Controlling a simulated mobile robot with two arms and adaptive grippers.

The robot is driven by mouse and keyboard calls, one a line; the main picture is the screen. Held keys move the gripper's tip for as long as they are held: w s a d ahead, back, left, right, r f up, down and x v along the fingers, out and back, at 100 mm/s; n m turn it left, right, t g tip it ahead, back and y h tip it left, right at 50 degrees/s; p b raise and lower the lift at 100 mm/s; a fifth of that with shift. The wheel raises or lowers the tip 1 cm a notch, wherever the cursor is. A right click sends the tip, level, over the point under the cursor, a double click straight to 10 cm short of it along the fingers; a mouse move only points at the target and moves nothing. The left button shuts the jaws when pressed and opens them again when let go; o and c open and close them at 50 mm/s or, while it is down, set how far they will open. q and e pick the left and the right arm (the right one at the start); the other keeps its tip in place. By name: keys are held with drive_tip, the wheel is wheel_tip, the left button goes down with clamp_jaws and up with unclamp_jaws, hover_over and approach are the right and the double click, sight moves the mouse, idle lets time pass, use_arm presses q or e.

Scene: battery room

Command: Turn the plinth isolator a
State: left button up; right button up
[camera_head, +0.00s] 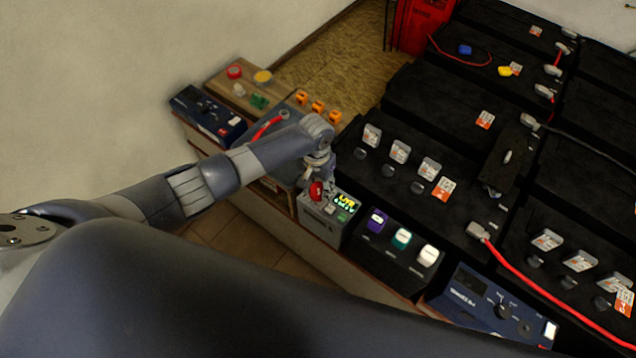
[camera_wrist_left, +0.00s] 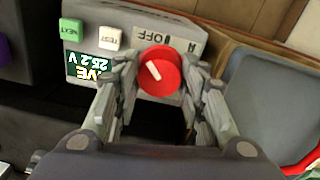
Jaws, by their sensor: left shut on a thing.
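The plinth isolator is a grey box (camera_head: 316,222) with a round red knob (camera_head: 316,190) at the front of the bench. In the left wrist view the red knob (camera_wrist_left: 160,71) carries a white pointer mark and sits below a label reading OFF. My left gripper (camera_head: 318,183) is at the knob, and in the left wrist view its fingers (camera_wrist_left: 160,85) close on both sides of it. A lit display (camera_wrist_left: 88,66) reads about 25.2 V beside a green NEXT button (camera_wrist_left: 72,30) and a white TEST button (camera_wrist_left: 110,38). My right gripper is not seen.
A black box with purple, teal and white switches (camera_head: 401,238) stands right of the isolator. A blue device (camera_head: 488,305) is further right. Black battery blocks (camera_head: 425,105) with red cables fill the back.

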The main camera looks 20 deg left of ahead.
sight(318, 186)
use_arm(q)
drive_tip(key=m, duration=0.4)
drive_tip(key=shift+m, duration=2.3)
drive_tip(key=o, duration=1.1)
drive_tip(key=shift+r, duration=0.15)
drive_tip(key=r, duration=1.1)
drive_tip(key=shift+w+r, duration=0.2)
drive_tip(key=shift+r, duration=0.15)
